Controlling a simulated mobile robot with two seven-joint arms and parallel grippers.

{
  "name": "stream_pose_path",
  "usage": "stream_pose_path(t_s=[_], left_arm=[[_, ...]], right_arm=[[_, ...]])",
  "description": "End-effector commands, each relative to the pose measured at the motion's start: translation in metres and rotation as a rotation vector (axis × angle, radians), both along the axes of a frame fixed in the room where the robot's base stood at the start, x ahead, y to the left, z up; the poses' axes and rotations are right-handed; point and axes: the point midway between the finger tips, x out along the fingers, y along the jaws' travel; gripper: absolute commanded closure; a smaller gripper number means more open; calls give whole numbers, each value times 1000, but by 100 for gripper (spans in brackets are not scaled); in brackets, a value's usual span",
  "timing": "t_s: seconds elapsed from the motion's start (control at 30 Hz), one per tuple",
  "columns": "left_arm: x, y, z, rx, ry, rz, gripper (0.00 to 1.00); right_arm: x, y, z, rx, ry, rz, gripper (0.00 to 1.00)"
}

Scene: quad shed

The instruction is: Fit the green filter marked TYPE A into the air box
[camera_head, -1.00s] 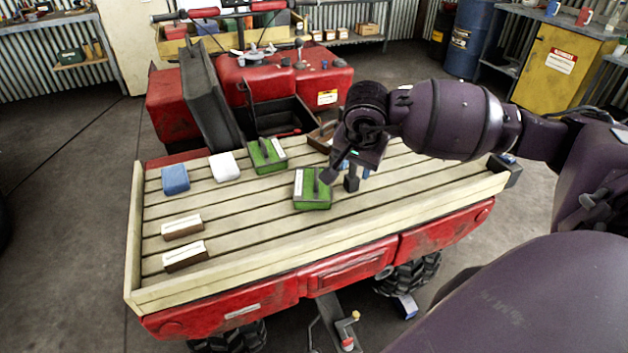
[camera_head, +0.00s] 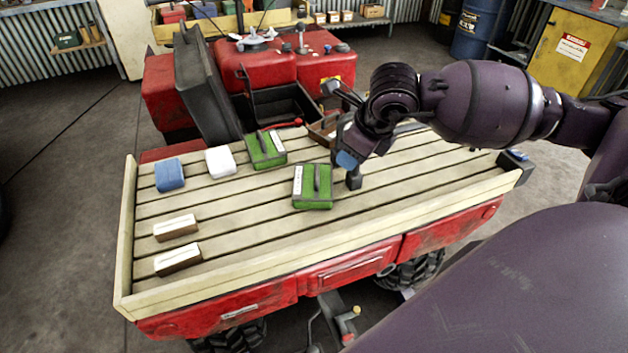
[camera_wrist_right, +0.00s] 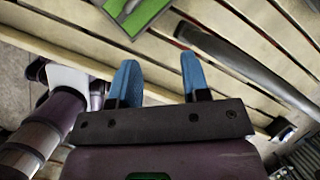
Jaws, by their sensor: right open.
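Two green filters with pale label strips lie on the slatted rack. One filter (camera_head: 313,187) is near the middle; the other filter (camera_head: 266,149) is farther back, beside the air box. I cannot read their markings. The black air box (camera_head: 262,118) is open behind the rack, its dark lid (camera_head: 208,85) standing up at its left. My right gripper (camera_head: 347,160) is above the rack, right of the nearer filter. In the wrist view my right gripper (camera_wrist_right: 160,80) is open and empty, with a green filter (camera_wrist_right: 135,14) beyond the fingertips at the top edge. My left gripper does not show.
A blue block (camera_head: 169,175), a white block (camera_head: 220,163) and two brown-and-white boxes (camera_head: 177,228) lie at the rack's left. A dark rod (camera_wrist_right: 245,65) lies near my right gripper. The rack's front middle is clear, with a raised wooden rim (camera_head: 240,272).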

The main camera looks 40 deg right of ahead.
Motion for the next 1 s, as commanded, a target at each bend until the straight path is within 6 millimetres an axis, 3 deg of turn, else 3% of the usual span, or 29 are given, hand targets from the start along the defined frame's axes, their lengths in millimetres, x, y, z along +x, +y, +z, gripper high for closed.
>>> stream_pose_path(t_s=[0.6,0.83,1.0], left_arm=[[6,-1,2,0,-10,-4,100],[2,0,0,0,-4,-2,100],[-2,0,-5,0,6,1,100]], right_arm=[[4,25,14,537,10,-871,57],[6,26,12,593,23,-985,57],[16,29,-8,595,26,-990,57]])
